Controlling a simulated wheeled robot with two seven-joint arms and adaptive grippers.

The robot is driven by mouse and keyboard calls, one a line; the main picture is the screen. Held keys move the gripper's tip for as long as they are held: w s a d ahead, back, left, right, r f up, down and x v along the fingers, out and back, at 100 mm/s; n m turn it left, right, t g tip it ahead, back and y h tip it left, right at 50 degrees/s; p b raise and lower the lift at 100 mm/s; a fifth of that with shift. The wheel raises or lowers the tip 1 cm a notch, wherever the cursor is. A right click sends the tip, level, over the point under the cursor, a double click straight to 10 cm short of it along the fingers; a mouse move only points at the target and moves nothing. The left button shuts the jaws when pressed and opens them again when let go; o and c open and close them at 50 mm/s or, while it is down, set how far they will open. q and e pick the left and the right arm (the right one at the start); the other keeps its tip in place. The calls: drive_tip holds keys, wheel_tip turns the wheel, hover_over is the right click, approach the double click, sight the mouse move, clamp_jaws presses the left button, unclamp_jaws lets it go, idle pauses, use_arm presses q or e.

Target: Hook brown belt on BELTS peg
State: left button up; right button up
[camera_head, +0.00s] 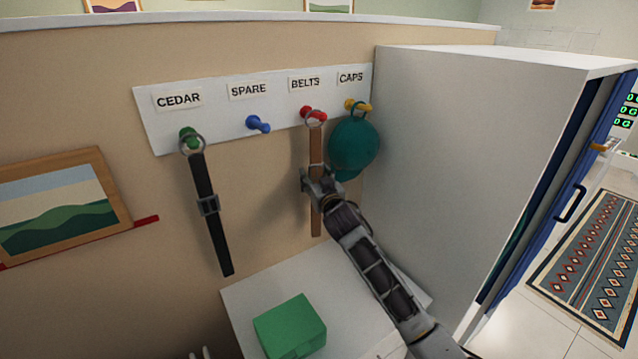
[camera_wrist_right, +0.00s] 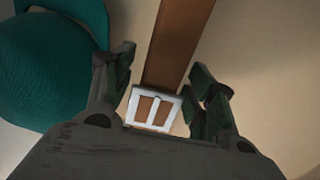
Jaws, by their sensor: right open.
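The brown belt (camera_head: 316,145) hangs straight down by its ring at the red BELTS peg (camera_head: 311,112); the ring appears to be around the peg. My right gripper (camera_head: 312,181) is at the middle of the strap. In the right wrist view the brown strap (camera_wrist_right: 178,45) and its pale square buckle (camera_wrist_right: 153,108) lie between the two spread fingers (camera_wrist_right: 160,95), with gaps on both sides. The gripper hides part of the strap in the head view. Two pale prongs at the bottom edge may be my left gripper (camera_head: 202,352); its jaws are unclear.
A black belt (camera_head: 207,180) hangs on the green CEDAR peg. The blue SPARE peg (camera_head: 257,124) is empty. A teal cap (camera_head: 354,145) hangs close right of the belt, before the white wardrobe side (camera_head: 470,150). A green box (camera_head: 290,327) stands on a white top below.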

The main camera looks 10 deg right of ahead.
drive_tip(key=s+d, duration=0.1)
drive_tip(key=s, duration=1.1)
drive_tip(key=shift+d, duration=0.25)
idle(0.7)
